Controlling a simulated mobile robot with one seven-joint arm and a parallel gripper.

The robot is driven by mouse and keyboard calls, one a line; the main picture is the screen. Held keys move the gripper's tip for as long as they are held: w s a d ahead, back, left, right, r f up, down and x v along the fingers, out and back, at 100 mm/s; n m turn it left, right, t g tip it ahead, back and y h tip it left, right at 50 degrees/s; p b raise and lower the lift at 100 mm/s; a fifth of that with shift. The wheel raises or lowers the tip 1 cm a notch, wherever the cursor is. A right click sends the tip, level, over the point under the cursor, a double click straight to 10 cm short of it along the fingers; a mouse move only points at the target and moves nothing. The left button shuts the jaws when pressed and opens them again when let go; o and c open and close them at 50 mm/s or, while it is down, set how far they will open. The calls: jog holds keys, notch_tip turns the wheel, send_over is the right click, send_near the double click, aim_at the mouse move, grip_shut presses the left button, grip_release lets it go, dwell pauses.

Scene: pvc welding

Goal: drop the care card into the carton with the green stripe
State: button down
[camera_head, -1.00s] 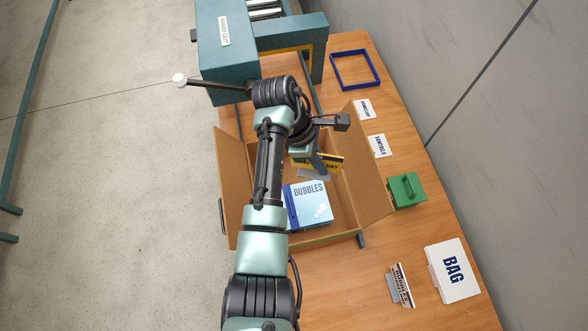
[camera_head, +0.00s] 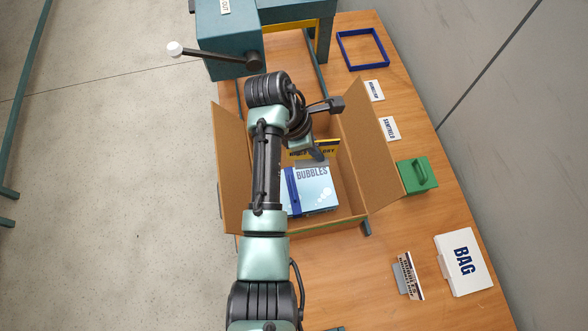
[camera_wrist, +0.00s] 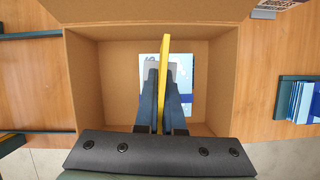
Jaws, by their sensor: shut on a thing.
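The carton (camera_head: 372,165) stands open on the bench with its flaps spread, and a thin green line runs along its near bottom edge. A blue and white box marked BUBBLES (camera_head: 318,190) lies inside. My gripper (camera_head: 314,152) is over the carton opening, shut on a yellow card (camera_head: 328,148) with dark lettering, partly hidden by the arm. In the wrist view my gripper (camera_wrist: 164,78) pinches the card (camera_wrist: 165,60), seen edge-on and upright. The carton floor (camera_wrist: 120,90) and the BUBBLES box (camera_wrist: 183,95) show beneath it.
A green block with a handle (camera_head: 417,175) stands beside the right flap. A BAG sign (camera_head: 464,262), a smaller stand (camera_head: 408,275) and a blue frame (camera_head: 362,48) are on the bench. A teal machine (camera_head: 228,45) stands behind.

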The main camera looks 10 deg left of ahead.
jog(key=shift+f, duration=0.25)
jog(key=c, duration=0.9)
grip_release()
jog(key=shift+c, duration=0.2)
jog(key=p+v, duration=0.2)
jog(key=v, duration=0.9)
jog(key=shift+a+r, duration=0.1)
jog(key=shift+r, duration=0.3)
jog(key=shift+s+a+r+p, duration=0.1)
jog(key=shift+a+r+p, duration=0.2)
jog(key=shift+r+p, duration=0.2)
